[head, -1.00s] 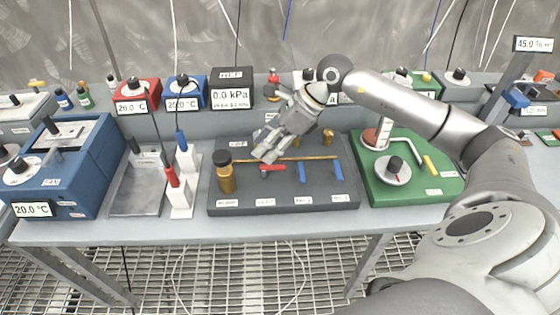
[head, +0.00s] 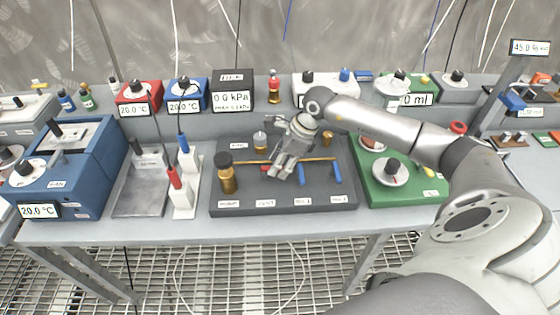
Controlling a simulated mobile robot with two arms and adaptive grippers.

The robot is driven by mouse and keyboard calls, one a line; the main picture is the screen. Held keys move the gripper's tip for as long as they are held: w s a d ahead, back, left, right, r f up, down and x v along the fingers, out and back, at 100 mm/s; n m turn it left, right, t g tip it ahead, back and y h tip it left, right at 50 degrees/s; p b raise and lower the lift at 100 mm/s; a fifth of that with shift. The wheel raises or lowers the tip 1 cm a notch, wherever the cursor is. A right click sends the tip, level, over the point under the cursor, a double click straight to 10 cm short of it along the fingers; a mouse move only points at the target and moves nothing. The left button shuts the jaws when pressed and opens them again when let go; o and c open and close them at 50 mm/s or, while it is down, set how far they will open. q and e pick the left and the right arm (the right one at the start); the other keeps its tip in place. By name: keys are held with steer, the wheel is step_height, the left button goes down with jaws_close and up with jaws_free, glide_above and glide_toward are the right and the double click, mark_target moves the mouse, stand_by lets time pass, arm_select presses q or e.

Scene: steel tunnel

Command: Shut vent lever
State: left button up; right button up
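The dark grey valve board (head: 225,205) lies on the bench with a brass rail across it. The red lever (head: 265,169) sits above the second label from the left, whose small text I cannot read surely. Only its left end shows; my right gripper hides the rest. Two blue levers (head: 337,174) stand to its right, turned along the board's depth. My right gripper (head: 281,174) points down at the board, over or just beside the red lever. I cannot tell whether it touches the lever or how far its fingers are apart. My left gripper is out of view.
A brown-bodied fitting with a black knob (head: 227,175) stands left on the board. Left of it is a white stand (head: 185,200) with red and blue probes. A green stirrer unit (head: 410,192) is to the right. A pressure display (head: 232,97) reads 0.0 kPa behind.

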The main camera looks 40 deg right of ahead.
steer(key=shift+f, duration=0.15)
steer(key=shift+c, duration=0.3)
jaws_close()
steer(key=b, duration=0.1)
steer(key=n+b, duration=0.1)
steer(key=b, duration=0.1)
steer(key=shift+w+d+f, duration=0.15)
steer(key=shift+w+f, duration=0.05)
steer(key=shift+w, duration=0.1)
steer(key=shift+r+n+y, duration=0.2)
steer(key=shift+n+y, duration=0.1)
steer(key=shift+n, duration=0.1)
steer(key=shift+r, duration=0.1)
steer(key=shift+o, duration=0.3)
jaws_free()
